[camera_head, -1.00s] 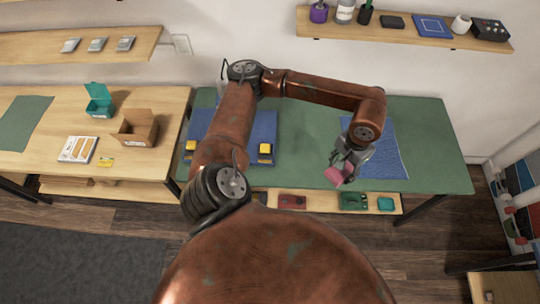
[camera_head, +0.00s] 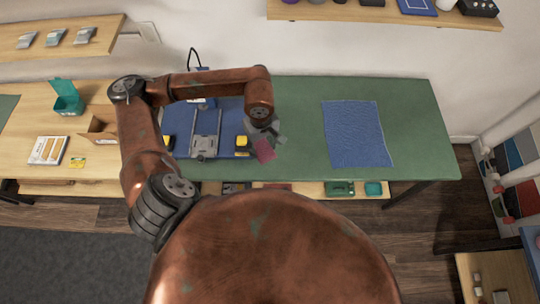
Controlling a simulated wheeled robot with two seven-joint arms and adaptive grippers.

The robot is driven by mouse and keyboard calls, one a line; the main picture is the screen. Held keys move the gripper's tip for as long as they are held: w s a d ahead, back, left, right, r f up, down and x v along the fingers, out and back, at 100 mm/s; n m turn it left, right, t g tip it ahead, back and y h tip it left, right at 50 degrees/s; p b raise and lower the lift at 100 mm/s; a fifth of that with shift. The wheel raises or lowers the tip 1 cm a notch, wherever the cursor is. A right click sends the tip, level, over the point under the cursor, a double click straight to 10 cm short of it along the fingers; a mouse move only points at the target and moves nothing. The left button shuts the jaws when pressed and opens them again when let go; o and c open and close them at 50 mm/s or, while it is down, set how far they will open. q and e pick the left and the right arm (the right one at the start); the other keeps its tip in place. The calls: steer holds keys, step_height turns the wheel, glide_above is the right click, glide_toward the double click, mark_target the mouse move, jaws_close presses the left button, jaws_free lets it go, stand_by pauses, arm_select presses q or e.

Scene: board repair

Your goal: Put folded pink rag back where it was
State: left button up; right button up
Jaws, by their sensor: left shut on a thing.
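The folded pink rag (camera_head: 264,151) is held by my left gripper (camera_head: 266,138), which is shut on it. The gripper hangs from my copper-coloured arm, over the green table mat near the right edge of the blue mat. The rag is beside the yellow-topped block (camera_head: 242,142) at the blue mat's right edge. I cannot tell whether the rag touches the table. A blue cloth (camera_head: 357,133) lies flat on the right part of the green table top (camera_head: 420,130). My right gripper is not in view.
A grey holder (camera_head: 206,135) stands on the blue mat (camera_head: 180,120). An under-shelf below the table's front holds a green item (camera_head: 340,188) and a teal item (camera_head: 374,189). A side table at left carries a teal box (camera_head: 67,103). The green top around the blue cloth is clear.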

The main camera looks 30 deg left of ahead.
arm_select(q)
steer(key=s+a+f+n+b, duration=0.2)
steer(key=s+a+f+n, duration=0.3)
steer(key=n, duration=0.7)
steer(key=w+d+f, duration=0.1)
steer(key=w+f, duration=0.2)
steer(key=w+d+f, duration=0.1)
steer(key=w+f, duration=0.2)
steer(key=w, duration=0.1)
steer(key=w+d+f, duration=0.1)
steer(key=w+f, duration=0.2)
steer(key=w, duration=0.1)
steer(key=shift+w, duration=0.15)
steer(key=shift+w+d+f, duration=0.1)
steer(key=shift+w+f, duration=0.45)
steer(key=shift+f, duration=0.1)
step_height(320, 180, down, 3)
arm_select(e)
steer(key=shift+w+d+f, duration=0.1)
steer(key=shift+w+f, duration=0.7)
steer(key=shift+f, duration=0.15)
